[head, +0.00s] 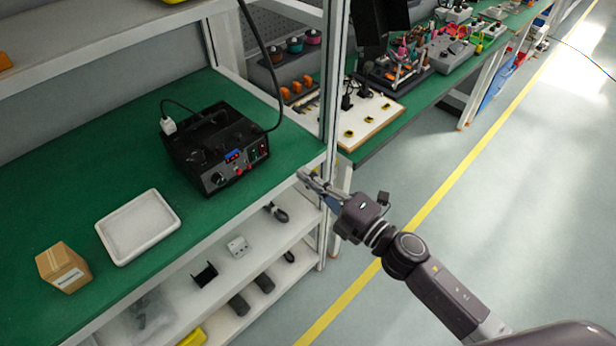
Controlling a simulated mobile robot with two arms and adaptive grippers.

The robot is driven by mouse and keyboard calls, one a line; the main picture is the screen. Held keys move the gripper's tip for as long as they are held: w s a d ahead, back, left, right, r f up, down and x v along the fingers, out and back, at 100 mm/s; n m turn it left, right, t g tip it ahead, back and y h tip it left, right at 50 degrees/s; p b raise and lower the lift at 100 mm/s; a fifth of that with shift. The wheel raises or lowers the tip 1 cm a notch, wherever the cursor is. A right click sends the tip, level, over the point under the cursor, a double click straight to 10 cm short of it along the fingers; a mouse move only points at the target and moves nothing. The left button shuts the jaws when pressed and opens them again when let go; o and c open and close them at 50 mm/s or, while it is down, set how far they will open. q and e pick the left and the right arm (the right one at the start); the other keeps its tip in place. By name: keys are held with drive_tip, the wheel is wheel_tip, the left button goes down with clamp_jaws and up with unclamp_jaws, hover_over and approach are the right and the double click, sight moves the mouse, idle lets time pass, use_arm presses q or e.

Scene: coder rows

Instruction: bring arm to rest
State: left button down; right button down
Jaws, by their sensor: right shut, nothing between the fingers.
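My right gripper (311,183) is shut and empty. Its arm comes in from the lower right and reaches out over the floor to the bench's right front corner. The fingertips are close to the edge of the green bench top (75,170), near the upright post; I cannot tell whether they touch it. My left gripper and left arm are not in view.
On the bench stand a black power supply (214,148), a white tray (138,227) and a cardboard box (63,267). Shelves (262,258) below hold small parts. A metal post (334,80) rises beside my gripper. The floor (520,200) at right is clear.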

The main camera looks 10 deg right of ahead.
drive_tip(key=shift+s+r, duration=0.1)
drive_tip(key=d+f+m+g+h, duration=0.1)
drive_tip(key=d+f+m+h, duration=0.3)
drive_tip(key=f, duration=0.7)
drive_tip(key=d+f+m+g+h, duration=0.15)
drive_tip(key=d+f+m, duration=0.4)
drive_tip(key=f, duration=0.65)
drive_tip(key=s+d+f+m+g+h, duration=0.4)
drive_tip(key=s+f, duration=0.6)
drive_tip(key=f, duration=0.6)
drive_tip(key=s+f+m+g, duration=0.2)
drive_tip(key=s+f, duration=0.4)
drive_tip(key=s, duration=0.6)
drive_tip(key=s+d+f+m+g+h, duration=0.1)
drive_tip(key=s+f+m+g, duration=0.2)
drive_tip(key=s, duration=0.9)
drive_tip(key=s+d+f+m+g, duration=0.1)
drive_tip(key=s+f+m, duration=0.3)
drive_tip(key=s+f, duration=0.5)
drive_tip(key=s+g, duration=0.1)
drive_tip(key=s, duration=0.2)
drive_tip(key=shift+s+d+f, duration=0.15)
drive_tip(key=shift+d+f, duration=0.1)
drive_tip(key=c, duration=2.7)
unclamp_jaws()
drive_tip(key=shift+g+h, duration=0.25)
